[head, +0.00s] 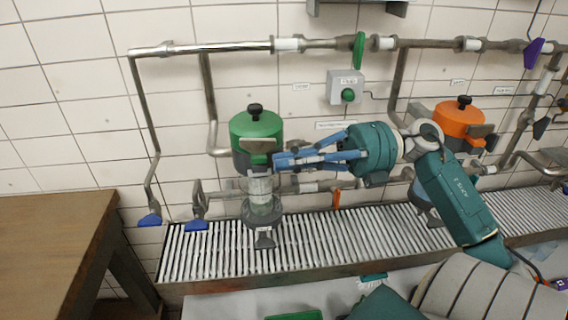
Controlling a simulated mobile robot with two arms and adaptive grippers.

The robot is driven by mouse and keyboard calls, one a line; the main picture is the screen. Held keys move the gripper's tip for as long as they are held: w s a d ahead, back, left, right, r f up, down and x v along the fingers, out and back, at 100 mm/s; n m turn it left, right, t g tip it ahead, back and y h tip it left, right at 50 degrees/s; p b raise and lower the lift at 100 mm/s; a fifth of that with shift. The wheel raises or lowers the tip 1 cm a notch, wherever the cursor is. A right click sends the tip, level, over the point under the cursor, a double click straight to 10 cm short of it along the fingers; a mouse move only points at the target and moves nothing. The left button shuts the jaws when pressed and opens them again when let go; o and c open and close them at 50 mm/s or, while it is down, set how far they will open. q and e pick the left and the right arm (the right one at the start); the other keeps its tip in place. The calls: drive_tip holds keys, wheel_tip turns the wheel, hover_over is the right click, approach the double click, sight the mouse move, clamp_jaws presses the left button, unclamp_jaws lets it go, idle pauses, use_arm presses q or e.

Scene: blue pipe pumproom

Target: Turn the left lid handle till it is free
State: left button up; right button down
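The left vessel has a green domed lid (256,124) with a black knob on top. Its dark grey lid handle (259,146) sticks out at the lid's front. My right gripper (281,160) reaches in from the right, with its blue fingers pointing left. Its fingertips are right beside the handle's right end, just below it in the picture. I cannot tell whether they touch the handle or hold it, as the fingers overlap each other in this view. My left gripper is not in view.
A second vessel with an orange lid (459,122) stands at the right. Grey pipes (225,47) with coloured valve levers run along the tiled wall. A green-button box (346,88) hangs above my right gripper. A ribbed metal grate (330,235) lies below, and a wooden table (45,235) stands at left.

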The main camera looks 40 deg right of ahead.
use_arm(q)
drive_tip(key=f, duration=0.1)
drive_tip(key=b, duration=0.1)
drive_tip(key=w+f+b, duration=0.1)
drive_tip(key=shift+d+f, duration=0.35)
use_arm(e)
drive_tip(key=w+v, duration=0.1)
drive_tip(key=v, duration=0.7)
drive_tip(key=shift+d+f, duration=0.3)
drive_tip(key=shift+d, duration=0.4)
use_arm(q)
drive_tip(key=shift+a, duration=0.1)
